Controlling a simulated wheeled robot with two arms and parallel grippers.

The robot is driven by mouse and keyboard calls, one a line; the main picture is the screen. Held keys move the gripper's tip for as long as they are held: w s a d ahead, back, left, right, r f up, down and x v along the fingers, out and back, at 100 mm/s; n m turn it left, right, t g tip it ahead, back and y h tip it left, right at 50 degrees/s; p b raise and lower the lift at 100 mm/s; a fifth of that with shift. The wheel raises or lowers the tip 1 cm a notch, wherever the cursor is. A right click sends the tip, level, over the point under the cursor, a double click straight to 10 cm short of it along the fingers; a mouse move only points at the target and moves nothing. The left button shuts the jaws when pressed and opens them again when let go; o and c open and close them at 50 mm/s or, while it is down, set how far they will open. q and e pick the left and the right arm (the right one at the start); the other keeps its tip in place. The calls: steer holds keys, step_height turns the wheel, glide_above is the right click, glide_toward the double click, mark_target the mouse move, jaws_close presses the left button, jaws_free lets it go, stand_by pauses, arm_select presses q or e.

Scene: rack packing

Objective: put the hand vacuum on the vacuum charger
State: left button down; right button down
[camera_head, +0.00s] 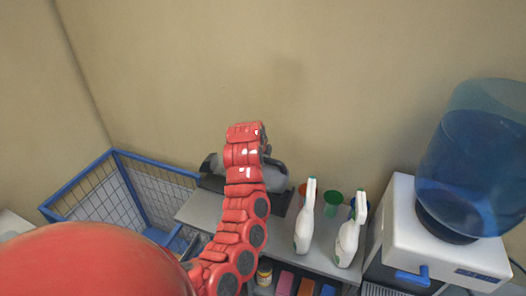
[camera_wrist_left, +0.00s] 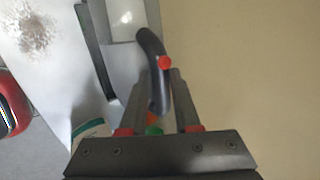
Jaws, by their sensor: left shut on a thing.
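The hand vacuum (camera_head: 273,175) has a grey body and a dark front end, partly hidden behind my left arm. It lies over the dark vacuum charger (camera_head: 214,184) at the back left of the shelf top, near the wall. I cannot tell whether it is seated or held just above. My left gripper (camera_head: 263,146) is at the vacuum's handle. In the left wrist view the gripper (camera_wrist_left: 159,100) is shut on the black curved handle (camera_wrist_left: 153,45), which has a red button. The pale vacuum body (camera_wrist_left: 128,18) shows beyond. My right gripper is out of view.
Two white bottles (camera_head: 305,222) (camera_head: 347,241) and a green cup (camera_head: 333,199) stand right of the vacuum on the grey shelf (camera_head: 203,210). A water dispenser (camera_head: 440,225) stands further right. A blue-framed wire basket (camera_head: 115,190) is at left.

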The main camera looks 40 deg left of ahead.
arm_select(q)
steer(key=shift+f+b, duration=1.8)
steer(key=shift+f, duration=0.9)
steer(key=shift+f+b, duration=0.35)
steer(key=shift+b, duration=0.05)
steer(key=c, duration=0.5)
jaws_free()
steer(key=shift+r, duration=0.1)
steer(key=shift+c, duration=0.2)
